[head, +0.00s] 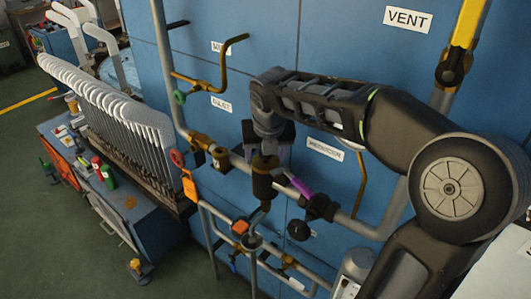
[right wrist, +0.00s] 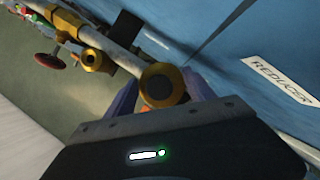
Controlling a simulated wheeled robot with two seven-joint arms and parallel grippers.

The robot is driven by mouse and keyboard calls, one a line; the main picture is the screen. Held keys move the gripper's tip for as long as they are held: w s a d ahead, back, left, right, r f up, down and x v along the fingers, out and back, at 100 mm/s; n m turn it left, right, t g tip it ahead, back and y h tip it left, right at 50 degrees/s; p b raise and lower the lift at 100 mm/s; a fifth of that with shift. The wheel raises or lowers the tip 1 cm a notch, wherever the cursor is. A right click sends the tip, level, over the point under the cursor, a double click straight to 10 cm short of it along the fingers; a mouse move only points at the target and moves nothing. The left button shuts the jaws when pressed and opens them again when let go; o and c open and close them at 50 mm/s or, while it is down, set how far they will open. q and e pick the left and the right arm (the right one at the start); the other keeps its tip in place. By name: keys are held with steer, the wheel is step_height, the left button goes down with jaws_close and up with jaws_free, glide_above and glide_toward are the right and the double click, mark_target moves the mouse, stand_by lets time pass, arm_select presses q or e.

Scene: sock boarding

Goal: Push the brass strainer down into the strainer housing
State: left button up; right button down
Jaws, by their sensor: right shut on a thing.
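My right gripper (head: 266,162) points down at the pipe run on the blue wall. In the right wrist view its fingers (right wrist: 160,95) are shut on a round brass-rimmed piece with a dark middle (right wrist: 163,85), which looks like the brass strainer. In the head view a dark brown cylindrical body (head: 264,187) sits directly under the gripper, in line with the pipe, and looks like the strainer housing. The gripper hides where the two meet, so I cannot tell how deep the strainer sits. My left gripper is out of view.
A brass valve (head: 204,143) with a red handwheel (head: 177,158) is on the pipe to the left; it also shows in the right wrist view (right wrist: 92,60). A rack of white sock boards (head: 125,115) stands further left.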

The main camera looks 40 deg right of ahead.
steer(key=shift+c, duration=1.3)
jaws_free()
steer(key=v, duration=0.8)
steer(key=shift+f, duration=0.1)
